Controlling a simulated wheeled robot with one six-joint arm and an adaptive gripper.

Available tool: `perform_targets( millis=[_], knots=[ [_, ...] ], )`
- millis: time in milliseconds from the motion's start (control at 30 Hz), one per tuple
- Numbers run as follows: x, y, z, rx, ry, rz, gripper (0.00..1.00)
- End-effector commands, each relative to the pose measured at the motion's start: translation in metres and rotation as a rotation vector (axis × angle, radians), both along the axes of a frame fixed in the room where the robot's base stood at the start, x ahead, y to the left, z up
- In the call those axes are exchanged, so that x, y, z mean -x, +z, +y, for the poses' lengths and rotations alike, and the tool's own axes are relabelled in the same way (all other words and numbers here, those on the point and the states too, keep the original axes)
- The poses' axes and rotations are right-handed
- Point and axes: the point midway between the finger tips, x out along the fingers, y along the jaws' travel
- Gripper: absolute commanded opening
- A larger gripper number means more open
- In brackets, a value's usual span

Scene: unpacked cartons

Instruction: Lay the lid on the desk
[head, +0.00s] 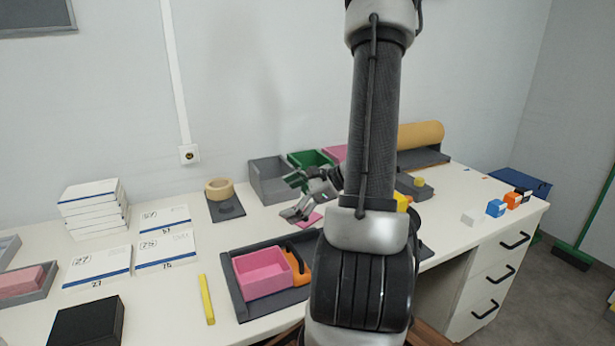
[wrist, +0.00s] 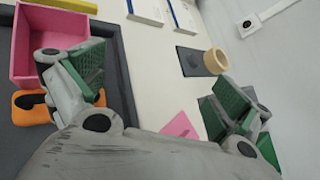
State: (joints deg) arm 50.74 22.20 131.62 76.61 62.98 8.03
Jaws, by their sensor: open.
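A flat pink piece (head: 309,219), which looks like the lid, lies on the white desk (head: 180,290) just below my gripper. In the wrist view the pink piece (wrist: 180,126) shows flat on the desk, partly hidden by my gripper's body. My gripper (head: 293,198) is open above the desk. In the wrist view its fingers (wrist: 160,86) stand wide apart with nothing between them. An open pink box (head: 262,274) without a cover sits in a dark grey tray (head: 238,300); it also shows at the upper left of the wrist view (wrist: 50,45).
An orange-handled tool (head: 299,264) lies beside the pink box. Grey and green bins (head: 268,181) stand behind my gripper. A tape roll (head: 219,188) sits on a dark pad at the back. White boxes (head: 95,208) stand at left. Bare desk lies between the tray and the tape.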

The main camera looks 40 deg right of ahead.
Motion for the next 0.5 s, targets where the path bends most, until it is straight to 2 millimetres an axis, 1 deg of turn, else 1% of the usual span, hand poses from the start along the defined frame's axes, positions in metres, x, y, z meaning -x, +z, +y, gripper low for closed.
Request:
perform_targets(
  millis=[33, 100, 200, 333, 400, 500],
  knots=[
    [0.007, 0.015, 0.022, 0.073, 0.115, -0.013, 1.0],
    [0.022, 0.03, 0.049, 0.177, 0.278, -0.026, 1.0],
    [0.048, 0.047, 0.078, 0.33, 0.503, -0.051, 1.0],
    [0.083, 0.068, 0.1, 0.542, 0.78, -0.095, 1.0],
    [0.1, 0.078, 0.106, 0.661, 0.919, -0.122, 1.0],
    [0.122, 0.092, 0.108, 0.842, 1.106, -0.168, 1.0]
  ],
)
